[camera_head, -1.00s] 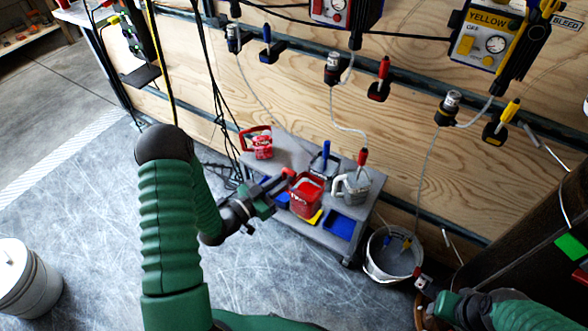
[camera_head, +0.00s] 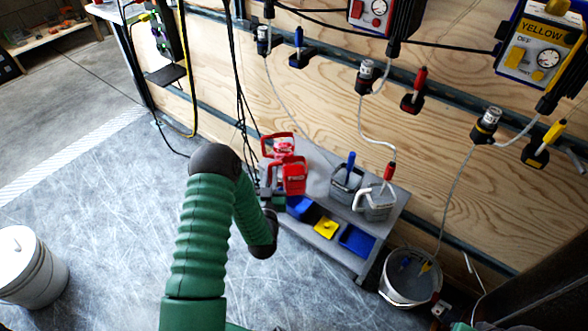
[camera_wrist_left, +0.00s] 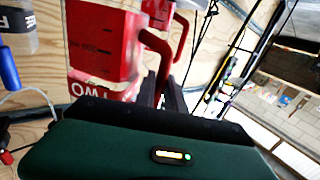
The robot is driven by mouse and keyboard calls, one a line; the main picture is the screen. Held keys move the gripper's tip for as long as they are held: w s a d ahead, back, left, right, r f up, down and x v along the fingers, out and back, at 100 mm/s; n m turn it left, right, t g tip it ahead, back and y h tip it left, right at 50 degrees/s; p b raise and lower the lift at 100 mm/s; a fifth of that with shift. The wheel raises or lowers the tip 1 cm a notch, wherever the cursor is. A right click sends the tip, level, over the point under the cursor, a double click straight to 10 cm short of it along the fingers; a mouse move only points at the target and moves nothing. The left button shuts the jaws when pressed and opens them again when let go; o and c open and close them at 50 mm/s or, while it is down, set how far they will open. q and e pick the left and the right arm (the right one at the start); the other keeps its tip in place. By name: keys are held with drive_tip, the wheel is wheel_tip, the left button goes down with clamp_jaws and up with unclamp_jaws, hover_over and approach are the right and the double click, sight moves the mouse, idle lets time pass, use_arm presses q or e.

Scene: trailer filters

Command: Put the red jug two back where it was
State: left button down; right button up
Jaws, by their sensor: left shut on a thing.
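My left gripper (camera_head: 269,190) is shut on the handle of a red jug (camera_head: 294,176) at the left end of the grey cart. In the left wrist view this jug (camera_wrist_left: 100,45) shows "TWO" lettering, and its red handle runs down between the fingers. A second red jug (camera_head: 278,145) stands just behind it on the cart top; part of it also shows in the left wrist view (camera_wrist_left: 158,12). Whether the held jug touches the cart top cannot be told. My right gripper (camera_head: 441,309) is partly visible at the bottom right; its fingers are unclear.
Two grey jugs (camera_head: 347,182) stand on the right of the cart (camera_head: 328,168). Blue and yellow bins (camera_head: 325,228) sit along its front. A bucket (camera_head: 411,280) stands right of the cart. Black cables (camera_head: 241,100) hang behind its left end.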

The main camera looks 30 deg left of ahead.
sight(291, 164)
use_arm(q)
drive_tip(key=w+b, duration=0.1)
drive_tip(key=w, duration=0.2)
drive_tip(key=w+b, duration=0.1)
drive_tip(key=w, duration=0.3)
drive_tip(key=w+f+b, duration=0.1)
drive_tip(key=w, duration=0.2)
drive_tip(key=shift+w+d, duration=0.2)
drive_tip(key=shift+d, duration=0.05)
drive_tip(key=shift+w+f+b, duration=0.15)
drive_tip(key=shift+f+b, duration=0.15)
drive_tip(key=shift+b, duration=0.15)
wheel_tip(291, 164, down, 3)
drive_tip(key=shift+d+r+b, duration=0.1)
drive_tip(key=shift+d+b, duration=0.05)
drive_tip(key=shift+b, duration=0.8)
drive_tip(key=c, duration=1.4)
unclamp_jaws()
